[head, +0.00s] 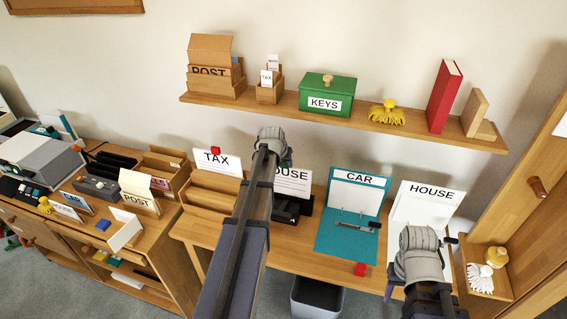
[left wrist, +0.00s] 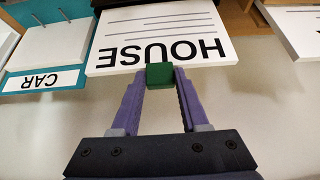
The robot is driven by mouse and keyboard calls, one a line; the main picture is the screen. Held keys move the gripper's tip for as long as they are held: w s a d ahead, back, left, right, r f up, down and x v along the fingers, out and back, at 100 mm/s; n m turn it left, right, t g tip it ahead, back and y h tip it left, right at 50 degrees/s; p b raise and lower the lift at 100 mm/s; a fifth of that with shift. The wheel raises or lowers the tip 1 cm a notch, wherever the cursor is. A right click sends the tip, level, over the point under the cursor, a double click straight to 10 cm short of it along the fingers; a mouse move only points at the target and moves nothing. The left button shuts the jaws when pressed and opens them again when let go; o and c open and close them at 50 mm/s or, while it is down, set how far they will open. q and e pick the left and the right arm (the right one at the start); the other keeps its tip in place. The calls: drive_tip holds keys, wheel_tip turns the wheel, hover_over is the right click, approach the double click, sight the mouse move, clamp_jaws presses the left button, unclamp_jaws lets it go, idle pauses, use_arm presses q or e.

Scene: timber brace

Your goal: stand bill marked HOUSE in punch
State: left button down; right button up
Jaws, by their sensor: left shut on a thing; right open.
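The white bill marked HOUSE (head: 292,182) stands upright at the black punch (head: 305,207) on the desk; whether its lower edge sits in the slot I cannot tell. In the left wrist view the bill (left wrist: 160,42) shows upside down, with a green tab (left wrist: 159,74) on its top edge. My left gripper (left wrist: 157,82) is shut on this tab. In the head view my left gripper (head: 284,158) and arm cover the bill's left part and some of the punch. My right gripper (head: 450,240) is open and empty near the white HOUSE binder (head: 428,205), mostly hidden by its wrist.
The teal CAR binder (head: 348,235) lies open right of the punch. A TAX bill (head: 216,160) with a red tab stands in a wooden holder (head: 212,190) at left. A shelf (head: 340,122) runs above. A wooden cabinet (head: 535,205) bounds the right side.

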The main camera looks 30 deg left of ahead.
use_arm(q)
drive_tip(key=shift+f+b, duration=2.6)
drive_tip(key=shift+f, duration=0.15)
unclamp_jaws()
drive_tip(key=shift+r, duration=0.15)
wheel_tip(320, 180, up, 8)
drive_tip(key=p, duration=0.8)
hover_over(284, 174)
drive_tip(key=s, duration=0.1)
drive_tip(key=shift+d, duration=0.2)
